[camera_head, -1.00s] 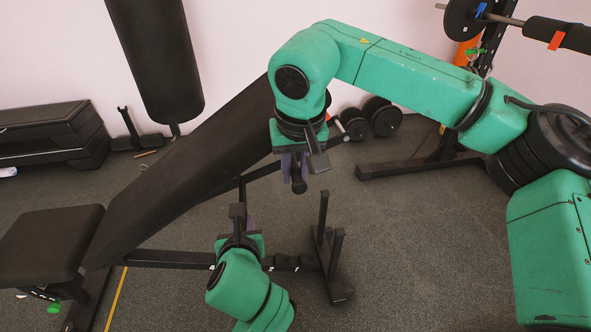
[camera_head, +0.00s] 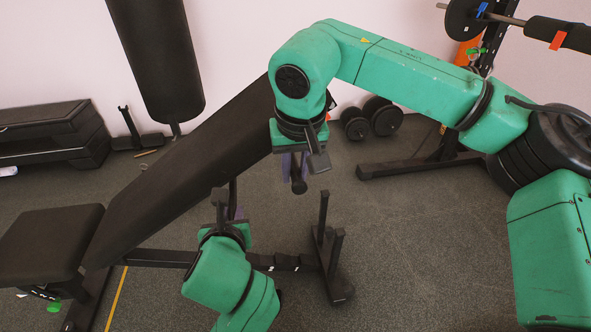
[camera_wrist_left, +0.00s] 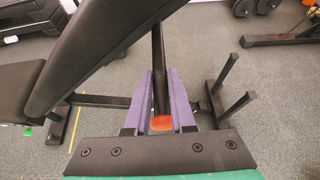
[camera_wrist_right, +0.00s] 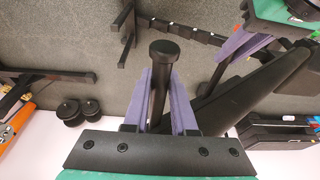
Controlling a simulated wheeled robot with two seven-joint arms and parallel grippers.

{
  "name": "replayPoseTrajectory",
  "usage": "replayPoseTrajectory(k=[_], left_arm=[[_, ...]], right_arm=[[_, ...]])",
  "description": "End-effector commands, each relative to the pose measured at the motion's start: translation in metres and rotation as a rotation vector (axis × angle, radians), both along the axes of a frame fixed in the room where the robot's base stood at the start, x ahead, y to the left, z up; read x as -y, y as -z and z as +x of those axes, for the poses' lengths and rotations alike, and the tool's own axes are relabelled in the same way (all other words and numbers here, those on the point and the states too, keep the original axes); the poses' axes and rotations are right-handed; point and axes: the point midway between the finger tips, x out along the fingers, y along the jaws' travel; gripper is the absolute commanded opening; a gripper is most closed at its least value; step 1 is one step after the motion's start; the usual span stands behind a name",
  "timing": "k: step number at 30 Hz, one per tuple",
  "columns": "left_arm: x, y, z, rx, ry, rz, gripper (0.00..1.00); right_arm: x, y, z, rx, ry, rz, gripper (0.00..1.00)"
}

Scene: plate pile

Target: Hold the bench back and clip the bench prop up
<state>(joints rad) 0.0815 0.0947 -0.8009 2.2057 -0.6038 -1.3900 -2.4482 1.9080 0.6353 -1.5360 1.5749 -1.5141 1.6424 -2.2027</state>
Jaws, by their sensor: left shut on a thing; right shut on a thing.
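The black padded bench back (camera_head: 190,165) leans up at a slant from the seat (camera_head: 45,240). My right gripper (camera_head: 297,170) is shut on a dark round-ended handle (camera_wrist_right: 163,55) at the upper end of the bench back. My left gripper (camera_head: 222,205) is shut on the bench prop, a dark bar (camera_wrist_left: 158,70) with an orange-red end, seen between its purple fingers in the left wrist view. The prop hangs steeply below the bench back. In the head view the prop is mostly hidden by my left gripper.
A floor stand with two short upright posts (camera_head: 323,225) stands to the right of my left gripper, on the bench's low rail (camera_head: 160,258). Dumbbells (camera_head: 383,118) lie behind. A black step stack (camera_head: 50,135) stands at left.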

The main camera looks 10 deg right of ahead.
Motion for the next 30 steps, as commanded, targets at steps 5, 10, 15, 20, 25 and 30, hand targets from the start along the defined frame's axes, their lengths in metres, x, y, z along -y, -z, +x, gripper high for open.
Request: replayPoseTrajectory(k=[5,10,15,20,25,30], left_arm=[[-0.007,0.000,0.001,-0.003,-0.021,0.012,0.00],[-0.006,0.000,0.001,-0.002,-0.018,0.010,0.57],[-0.005,0.000,0.000,-0.002,-0.014,0.006,0.57],[-0.003,-0.003,-0.004,0.000,-0.010,0.004,0.57],[-0.004,-0.020,-0.033,0.001,-0.010,0.004,0.57],[-0.005,-0.033,-0.060,-0.002,-0.013,0.005,0.57]], right_arm=[[0.005,-0.004,0.003,0.009,0.015,-0.004,0.00],[0.005,-0.004,0.003,0.010,0.015,-0.003,0.00],[0.004,-0.004,0.003,0.012,0.013,-0.001,0.00],[0.003,-0.005,0.004,0.013,0.011,0.001,0.00],[0.003,-0.005,0.004,0.014,0.010,0.002,0.00],[0.002,-0.005,0.003,0.014,0.010,0.003,0.00]])
